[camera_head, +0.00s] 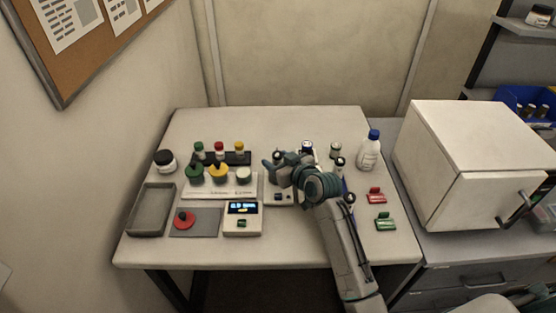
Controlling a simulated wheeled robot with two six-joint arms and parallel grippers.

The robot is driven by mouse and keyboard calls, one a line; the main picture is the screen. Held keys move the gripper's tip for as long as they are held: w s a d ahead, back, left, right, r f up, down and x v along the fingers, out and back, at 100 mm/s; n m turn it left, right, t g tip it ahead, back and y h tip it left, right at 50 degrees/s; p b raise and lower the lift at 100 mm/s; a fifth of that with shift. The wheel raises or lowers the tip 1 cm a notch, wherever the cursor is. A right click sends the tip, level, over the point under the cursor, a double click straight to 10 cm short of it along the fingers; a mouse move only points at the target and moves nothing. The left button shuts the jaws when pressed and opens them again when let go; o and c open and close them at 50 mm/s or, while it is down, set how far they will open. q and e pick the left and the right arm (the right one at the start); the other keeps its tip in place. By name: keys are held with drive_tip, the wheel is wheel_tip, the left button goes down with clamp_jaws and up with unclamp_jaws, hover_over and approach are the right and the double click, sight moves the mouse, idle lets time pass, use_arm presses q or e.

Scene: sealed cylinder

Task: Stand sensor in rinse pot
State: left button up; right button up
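My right gripper (272,168) is over the middle of the table, just right of the white rack and above a small white stand (279,198). The arm and wrist hide most of what is around its fingers, so I cannot tell whether it is open or holds anything. I cannot single out the sensor for certain; slim dark-topped items (340,162) show beside my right forearm. A small pot with a dark top (307,147) and a small jar (335,150) stand behind the wrist; I cannot tell which is the rinse pot. My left gripper is not in view.
A white rack (222,192) with coloured caps, a meter with a lit display (242,218), a grey tray (152,210) and a red knob (184,219) fill the left. A blue-capped bottle (369,152), red and green clips (385,221) and a white cabinet (460,165) are right.

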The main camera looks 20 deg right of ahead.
drive_tip(key=shift+r, duration=0.2)
drive_tip(key=shift+s+d, duration=0.1)
drive_tip(key=shift+s, duration=0.1)
drive_tip(key=b+v, duration=0.2)
drive_tip(key=v, duration=0.9)
drive_tip(key=shift+s, duration=0.25)
drive_tip(key=shift+r, duration=0.1)
drive_tip(key=shift+c, duration=0.2)
